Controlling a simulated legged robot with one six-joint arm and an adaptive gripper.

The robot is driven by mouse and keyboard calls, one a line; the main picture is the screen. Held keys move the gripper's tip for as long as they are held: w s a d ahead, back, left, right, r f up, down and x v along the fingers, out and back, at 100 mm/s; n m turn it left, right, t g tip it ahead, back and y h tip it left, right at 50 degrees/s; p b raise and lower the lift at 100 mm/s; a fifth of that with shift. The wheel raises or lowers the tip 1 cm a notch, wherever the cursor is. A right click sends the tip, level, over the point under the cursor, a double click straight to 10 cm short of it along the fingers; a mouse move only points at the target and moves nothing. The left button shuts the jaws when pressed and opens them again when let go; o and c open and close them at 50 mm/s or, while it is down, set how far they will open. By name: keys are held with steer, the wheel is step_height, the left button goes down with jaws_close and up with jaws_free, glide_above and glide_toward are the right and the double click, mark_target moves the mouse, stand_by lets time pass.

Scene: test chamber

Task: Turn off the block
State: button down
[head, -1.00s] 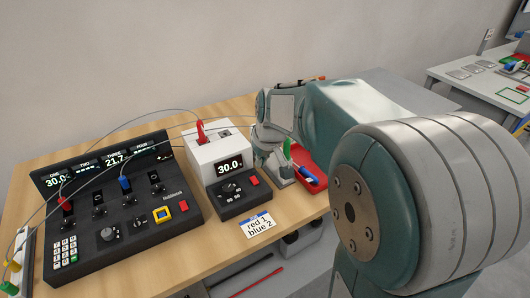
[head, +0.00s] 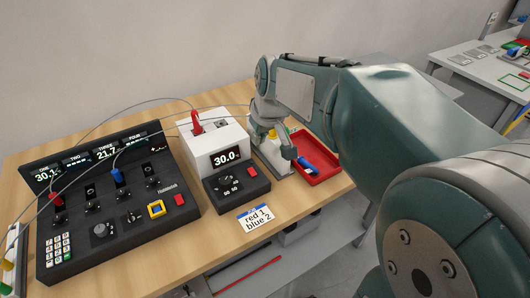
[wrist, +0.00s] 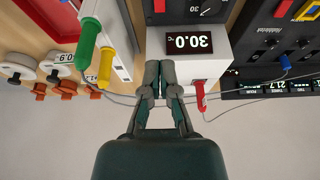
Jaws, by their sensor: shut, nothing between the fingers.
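The block is a white box (head: 213,138) with a display reading 30.0 and a red probe (head: 196,122) in its top. Its black front panel (head: 229,189) carries a dial and a red button (head: 252,172). In the wrist view, which is upside down, the white block (wrist: 210,67) is just right of my fingers.
A black four-channel meter (head: 120,215) with red and blue plugs stands left. A card (head: 256,218) reading red 1, blue 2 lies in front. A red tray (head: 322,172) holding a blue item is at the right. Cables cross above the block. Green (wrist: 88,42) and yellow (wrist: 105,68) probes are near my fingers.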

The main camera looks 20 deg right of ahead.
steer(key=d, duration=0.1)
glide_above(251, 169)
steer(key=s, duration=0.2)
steer(key=f, duration=0.8)
steer(key=shift+d+f, duration=0.25)
steer(key=shift+d, duration=0.15)
steer(key=f, duration=0.1)
steer(key=a+f, duration=0.1)
steer(key=f, duration=0.1)
steer(key=w+f, duration=0.1)
steer(key=shift+a+f, duration=0.2)
steer(key=shift+w+f, duration=0.1)
steer(key=shift+f, duration=0.05)
steer(key=shift+d, duration=0.4)
steer(key=shift+f, duration=0.1)
